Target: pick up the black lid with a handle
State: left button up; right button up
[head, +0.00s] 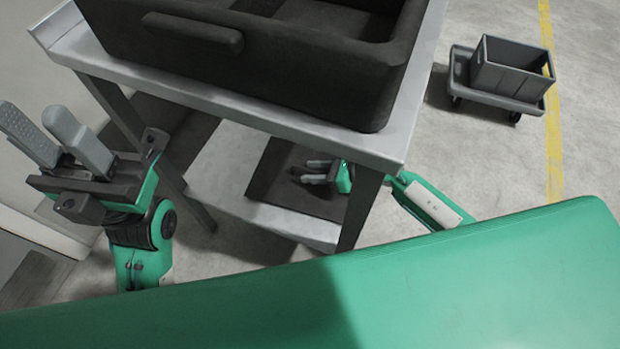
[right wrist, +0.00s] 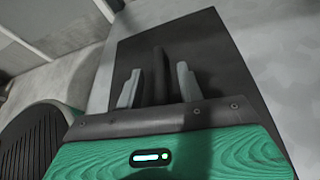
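The black lid (head: 267,180) is a dark flat plate on the lower shelf of the table in the head view. It also fills the middle of the right wrist view (right wrist: 215,45), where its dark upright handle (right wrist: 159,70) shows between my fingers. My right gripper (head: 309,171) reaches under the tabletop, over the lid. Its two grey fingers (right wrist: 159,85) are apart, one on each side of the handle, with gaps visible. I cannot tell how deep the handle sits between them. My left gripper (head: 38,118) is raised at the left, open and empty.
A large black tub (head: 270,70) with a side handle stands on the grey table (head: 300,128). The table leg (head: 358,210) is close to my right gripper. A grey bin (head: 515,68) on a wheeled dolly (head: 510,100) stands at the upper right, with clear floor around it.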

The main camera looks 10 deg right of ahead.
jog(key=shift+w+a+f, duration=0.2)
jog(key=shift+a, duration=0.25)
grip_shut()
jog(key=shift+r, duration=0.1)
